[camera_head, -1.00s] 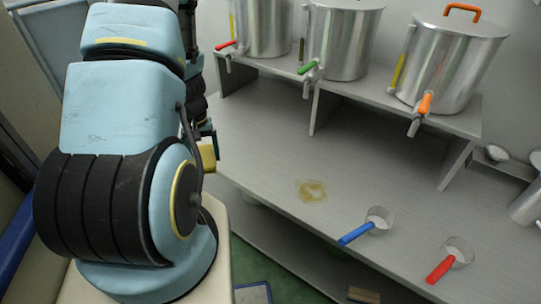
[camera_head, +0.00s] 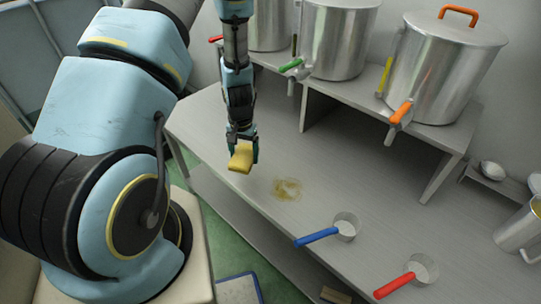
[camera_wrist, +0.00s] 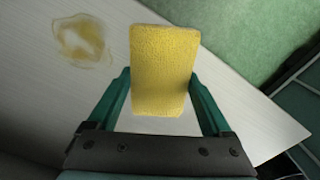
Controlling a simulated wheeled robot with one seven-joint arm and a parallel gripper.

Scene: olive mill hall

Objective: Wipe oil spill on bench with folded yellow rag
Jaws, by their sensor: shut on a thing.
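My gripper (camera_head: 243,154) is shut on the folded yellow rag (camera_head: 240,158). In the wrist view the rag (camera_wrist: 165,70) sits between my two green fingers (camera_wrist: 160,100) and hides part of the bench. The rag appears to be above the bench (camera_head: 215,125), near its front left edge; whether it touches is not clear. The oil spill (camera_head: 288,189) is a brownish-yellow smear on the bench, to the right of and nearer than the rag. In the wrist view the spill (camera_wrist: 82,40) lies to the left of the rag, apart from it.
A blue-handled cup (camera_head: 345,227) and a red-handled cup (camera_head: 422,268) stand right of the spill. Steel tanks with green (camera_head: 338,40) and orange (camera_head: 446,65) taps stand on a raised shelf behind. The bench around the spill is clear. Green floor (camera_wrist: 260,40) lies beyond the bench edge.

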